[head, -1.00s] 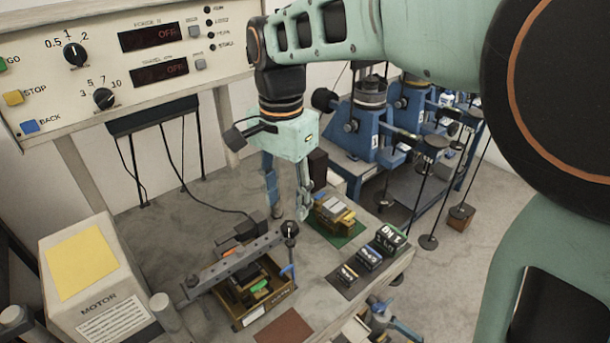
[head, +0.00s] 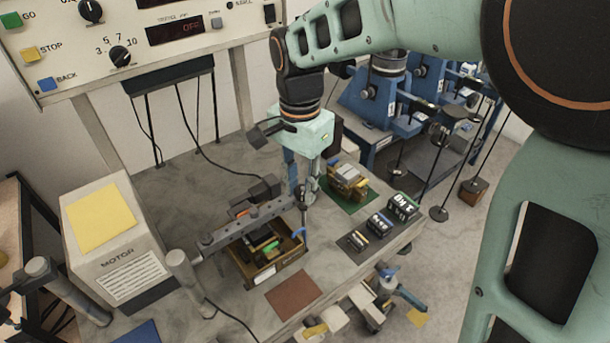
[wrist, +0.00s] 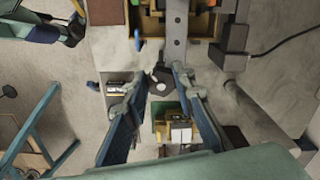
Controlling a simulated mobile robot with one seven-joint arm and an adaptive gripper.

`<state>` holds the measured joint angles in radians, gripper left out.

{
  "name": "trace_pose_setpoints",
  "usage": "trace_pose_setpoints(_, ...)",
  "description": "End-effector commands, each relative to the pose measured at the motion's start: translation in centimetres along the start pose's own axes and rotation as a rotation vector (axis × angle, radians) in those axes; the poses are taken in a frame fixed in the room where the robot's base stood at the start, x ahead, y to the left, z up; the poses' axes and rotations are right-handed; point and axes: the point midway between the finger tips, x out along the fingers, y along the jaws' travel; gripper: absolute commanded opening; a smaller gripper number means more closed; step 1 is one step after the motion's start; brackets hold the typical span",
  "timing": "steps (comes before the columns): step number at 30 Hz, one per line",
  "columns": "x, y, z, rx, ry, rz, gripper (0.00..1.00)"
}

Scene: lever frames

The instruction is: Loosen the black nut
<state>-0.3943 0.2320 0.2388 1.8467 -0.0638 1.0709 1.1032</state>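The black nut (wrist: 160,87) shows in the wrist view as a dark piece with a pale centre, at the near end of a grey perforated lever bar (wrist: 175,35). In the head view the bar (head: 250,222) runs up to the right over a wooden box, and its end lies at my gripper's fingertips (head: 301,194). My gripper also shows in the wrist view (wrist: 160,80), with its two fingers apart, one on each side of the nut. It looks empty. I cannot tell whether either finger touches the nut. In the head view the fingers partly hide the nut.
A wooden box (head: 262,278) of small parts sits under the bar. A green mat (head: 356,202) with stacked blocks lies behind, and labelled dark blocks (head: 381,222) lie to the right. The motor housing (head: 120,245) stands left. A brown mat (head: 293,297) lies in front.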

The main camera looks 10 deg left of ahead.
Motion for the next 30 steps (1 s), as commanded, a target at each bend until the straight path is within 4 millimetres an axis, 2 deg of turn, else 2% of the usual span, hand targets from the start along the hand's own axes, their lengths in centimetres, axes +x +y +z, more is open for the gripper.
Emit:
trace_pose_setpoints(1,-0.02,-0.01,0.00,0.000,0.000,0.000,0.10)
trace_pose_setpoints(4,-0.02,-0.01,-0.01,0.000,0.000,0.000,0.00)
trace_pose_setpoints(14,-0.03,0.01,0.01,-0.051,0.000,-0.001,0.00)
trace_pose_setpoints(20,-0.03,0.09,0.03,-0.168,-0.001,0.000,0.00)
trace_pose_setpoints(30,-0.05,0.27,-0.03,-0.479,-0.001,-0.001,0.00)
